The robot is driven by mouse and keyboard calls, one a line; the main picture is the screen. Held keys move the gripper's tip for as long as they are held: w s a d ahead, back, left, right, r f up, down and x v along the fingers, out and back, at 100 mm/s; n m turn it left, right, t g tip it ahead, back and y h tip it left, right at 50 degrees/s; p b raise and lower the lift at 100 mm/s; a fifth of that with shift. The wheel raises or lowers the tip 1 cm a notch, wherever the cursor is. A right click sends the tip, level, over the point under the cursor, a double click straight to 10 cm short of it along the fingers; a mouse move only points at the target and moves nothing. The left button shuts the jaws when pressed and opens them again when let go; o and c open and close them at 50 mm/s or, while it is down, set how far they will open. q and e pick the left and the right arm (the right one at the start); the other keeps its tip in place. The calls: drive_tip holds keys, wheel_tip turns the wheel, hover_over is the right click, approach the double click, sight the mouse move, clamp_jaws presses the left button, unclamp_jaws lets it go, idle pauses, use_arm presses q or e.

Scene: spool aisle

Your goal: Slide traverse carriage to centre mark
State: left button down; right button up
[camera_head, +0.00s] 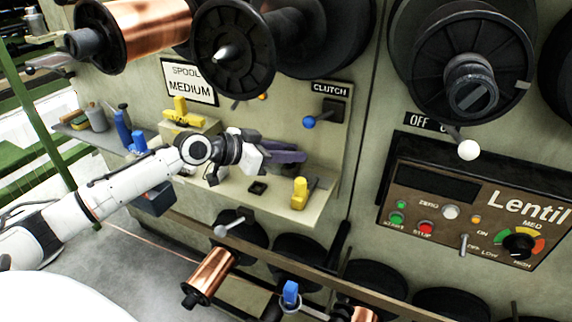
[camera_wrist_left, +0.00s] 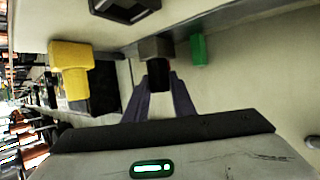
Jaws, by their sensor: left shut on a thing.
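My left gripper (camera_head: 288,153) reaches in from the left over the pale ledge of the machine. In the left wrist view its two dark purple fingers (camera_wrist_left: 160,92) are closed around a black knob (camera_wrist_left: 159,72). The knob stands on a small dark grey block (camera_wrist_left: 154,47), which I take as the traverse carriage. A green block (camera_wrist_left: 198,50) is just right of the carriage in that view, with a small gap between them. A yellow block (camera_wrist_left: 71,56) is to the left. My right gripper is not in view.
Yellow blocks (camera_head: 300,193) and (camera_head: 181,111) stand on the ledge (camera_head: 235,187). A blue-knobbed clutch lever (camera_head: 309,121) is above the gripper. Copper spools (camera_head: 140,33) hang above and below. A control panel (camera_head: 470,205) is at the right.

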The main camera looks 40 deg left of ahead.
use_arm(q)
drive_tip(key=shift+a, duration=0.2)
drive_tip(key=c, duration=1.5)
unclamp_jaws()
drive_tip(key=shift+s, duration=0.1)
drive_tip(key=v, duration=0.5)
drive_tip(key=shift+s+a, duration=0.15)
drive_tip(key=shift+s, duration=0.2)
drive_tip(key=shift+v, duration=2.25)
drive_tip(key=shift+w+r, duration=0.1)
